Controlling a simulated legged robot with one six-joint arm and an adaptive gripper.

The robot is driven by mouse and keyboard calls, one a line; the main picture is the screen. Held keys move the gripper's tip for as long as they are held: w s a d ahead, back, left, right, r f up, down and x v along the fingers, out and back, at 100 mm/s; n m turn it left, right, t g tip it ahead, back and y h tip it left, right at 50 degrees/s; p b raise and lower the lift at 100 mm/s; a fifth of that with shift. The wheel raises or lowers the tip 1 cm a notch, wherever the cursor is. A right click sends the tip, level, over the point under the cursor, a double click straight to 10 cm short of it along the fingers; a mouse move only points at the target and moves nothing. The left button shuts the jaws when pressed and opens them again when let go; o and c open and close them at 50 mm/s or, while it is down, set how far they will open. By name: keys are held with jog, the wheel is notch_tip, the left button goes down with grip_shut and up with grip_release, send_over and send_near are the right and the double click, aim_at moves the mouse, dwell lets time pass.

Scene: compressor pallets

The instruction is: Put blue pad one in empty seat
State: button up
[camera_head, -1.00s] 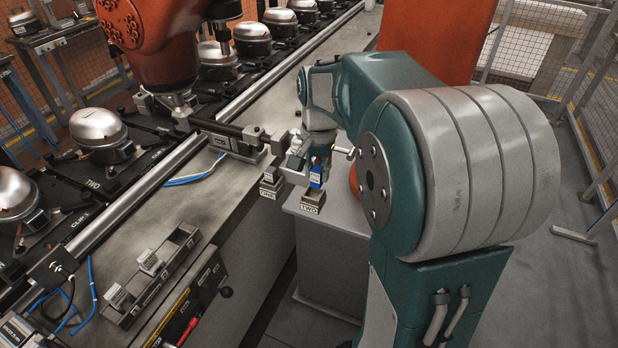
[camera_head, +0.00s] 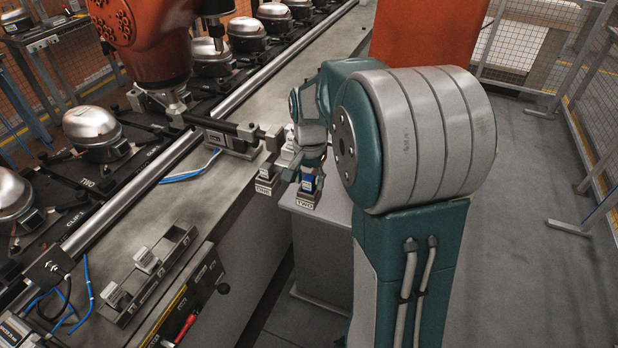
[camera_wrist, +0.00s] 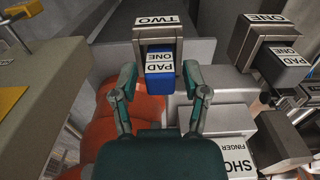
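Blue pad one (camera_wrist: 160,76), labelled "PAD ONE", sits at the slot of the block marked TWO (camera_wrist: 158,20) in the wrist view; how deep it sits I cannot tell. In the head view the blue pad (camera_head: 309,183) is at the top of block TWO (camera_head: 307,202). My gripper (camera_wrist: 160,72) is open, its two teal fingers wide apart with a gap on each side of the pad. In the head view my gripper is partly hidden by the arm. A grey pad one (camera_wrist: 284,60) sits in the block marked ONE (camera_wrist: 265,22), to the right in the wrist view.
Block ONE (camera_head: 265,186) stands left of block TWO, beside the long bench (camera_head: 235,180). A tray (camera_head: 150,270) with small grey pieces lies on the bench. An orange robot arm (camera_head: 150,45) and compressors (camera_head: 92,130) are to the left. Open floor (camera_head: 545,230) lies to the right.

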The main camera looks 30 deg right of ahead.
aim_at(310, 177)
jog(key=shift+r, duration=0.1)
notch_tip(310, 177, up, 12)
jog(key=s+a+f+n+t, duration=0.1)
jog(key=s+a+n+t, duration=0.1)
jog(key=s+a+n, duration=0.3)
jog(key=s+a+n+t, duration=0.3)
jog(key=s+a+n, duration=0.2)
jog(key=s, duration=0.9)
jog(key=a, duration=0.2)
jog(key=shift+a+f+t, duration=0.3)
jog(key=shift+a+f, duration=0.05)
dwell(0.4)
